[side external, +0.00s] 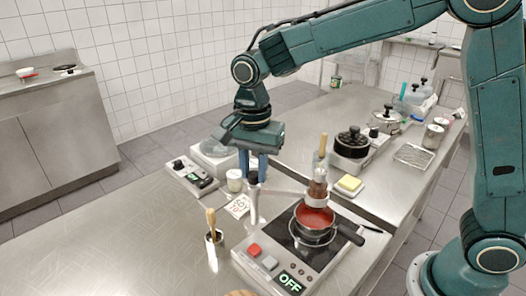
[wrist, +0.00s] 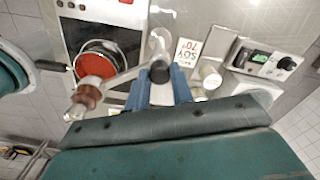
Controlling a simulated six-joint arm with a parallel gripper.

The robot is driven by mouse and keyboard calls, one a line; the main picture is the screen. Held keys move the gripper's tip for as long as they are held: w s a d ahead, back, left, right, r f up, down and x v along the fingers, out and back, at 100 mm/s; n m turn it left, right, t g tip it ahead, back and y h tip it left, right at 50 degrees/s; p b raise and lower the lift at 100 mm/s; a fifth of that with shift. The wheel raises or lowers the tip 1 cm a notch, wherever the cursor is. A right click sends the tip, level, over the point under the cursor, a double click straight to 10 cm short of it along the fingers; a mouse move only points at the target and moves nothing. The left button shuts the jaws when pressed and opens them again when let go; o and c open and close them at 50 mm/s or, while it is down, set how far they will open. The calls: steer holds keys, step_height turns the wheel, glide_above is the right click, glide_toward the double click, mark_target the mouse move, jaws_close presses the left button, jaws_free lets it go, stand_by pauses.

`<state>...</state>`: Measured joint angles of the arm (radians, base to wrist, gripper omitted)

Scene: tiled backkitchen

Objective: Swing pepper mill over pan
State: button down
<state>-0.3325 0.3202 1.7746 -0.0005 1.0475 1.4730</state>
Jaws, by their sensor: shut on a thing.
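The pepper mill (side external: 317,188), brown with a pale base, sits at the end of a grey swing arm (side external: 285,191) on an upright post (side external: 254,208). In the side view it appears above the back part of the pan (side external: 312,236), which holds red sauce. The wrist view shows the mill (wrist: 83,98) below and left of the pan (wrist: 98,62); exact overlap is hard to judge. My gripper (side external: 256,178) points down at the post. In the wrist view its blue fingers (wrist: 161,83) are shut around a light grey part of the swing arm beside the dark knob (wrist: 160,71).
The pan stands on a hob (side external: 290,262) whose display reads OFF. A jar (side external: 234,181), a label card (side external: 238,205) and a scale (side external: 192,176) lie behind. A butter dish (side external: 349,185) is at right.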

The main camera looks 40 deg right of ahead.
steer(key=shift+m, duration=0.7)
steer(key=shift+r, duration=0.1)
steer(key=c, duration=1.2)
jaws_free()
step_height(320, 180, up, 14)
